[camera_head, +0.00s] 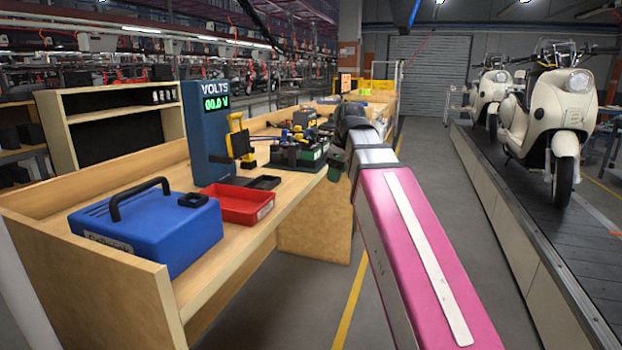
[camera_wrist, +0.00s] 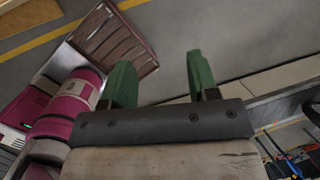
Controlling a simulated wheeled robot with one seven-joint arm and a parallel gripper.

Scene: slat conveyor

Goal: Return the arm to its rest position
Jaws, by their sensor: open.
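My gripper has two green fingers that stand wide apart in the wrist view (camera_wrist: 161,78), with only grey floor between them. In the head view my gripper (camera_head: 337,160) is partly hidden at the far end of my pink arm, and one green finger shows beside the right edge of the wooden workbench (camera_head: 125,215). My arm is stretched out forward along that edge. No held thing shows.
A black tool holder (camera_head: 298,152) stands on the bench close to my gripper. A blue VOLTS meter (camera_head: 207,130), a red tray (camera_head: 236,204) and a blue case (camera_head: 150,232) stand nearer. Cream scooters (camera_head: 555,125) stand on the conveyor (camera_head: 500,195) at right. The floor aisle (camera_head: 430,165) between is clear.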

